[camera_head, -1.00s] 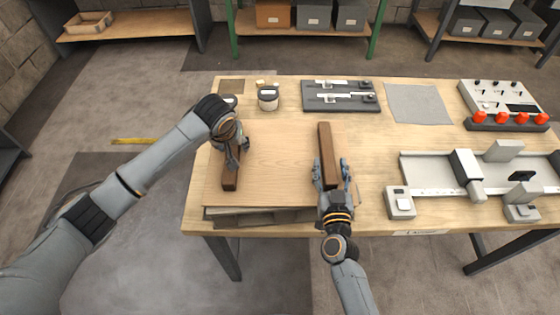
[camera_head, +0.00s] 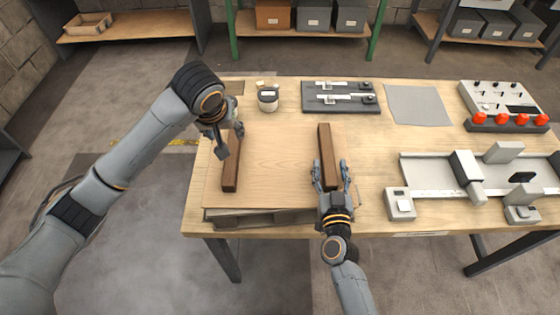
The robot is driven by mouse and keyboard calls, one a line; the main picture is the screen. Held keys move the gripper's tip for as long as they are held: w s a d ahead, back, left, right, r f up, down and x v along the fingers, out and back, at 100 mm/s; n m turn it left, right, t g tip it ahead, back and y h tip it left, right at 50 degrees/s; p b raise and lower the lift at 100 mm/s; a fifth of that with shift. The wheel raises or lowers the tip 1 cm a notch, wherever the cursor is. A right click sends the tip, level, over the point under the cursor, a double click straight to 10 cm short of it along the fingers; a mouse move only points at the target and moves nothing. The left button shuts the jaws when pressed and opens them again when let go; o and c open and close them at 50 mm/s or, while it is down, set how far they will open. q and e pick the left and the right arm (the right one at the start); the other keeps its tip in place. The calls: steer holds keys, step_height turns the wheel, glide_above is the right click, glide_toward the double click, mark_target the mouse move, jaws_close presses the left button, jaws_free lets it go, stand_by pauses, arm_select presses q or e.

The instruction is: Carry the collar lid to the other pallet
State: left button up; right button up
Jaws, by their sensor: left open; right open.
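The collar lid (camera_head: 275,165) is a flat light-wood board with two dark brown bars on top. It lies on a low greyish-brown support (camera_head: 270,217) at the front left of the table; most of this support is hidden under the lid. My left gripper (camera_head: 229,142) is open above the far end of the left bar (camera_head: 231,172), seemingly apart from it. My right gripper (camera_head: 330,172) is open, with its fingers on either side of the near part of the right bar (camera_head: 325,145). I cannot make out a second pallet.
A dark tool board (camera_head: 341,96) and a grey mat (camera_head: 418,105) lie at the back. A railed fixture (camera_head: 430,172) and a control box with red knobs (camera_head: 500,100) fill the right side.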

steer(key=s, duration=1.2)
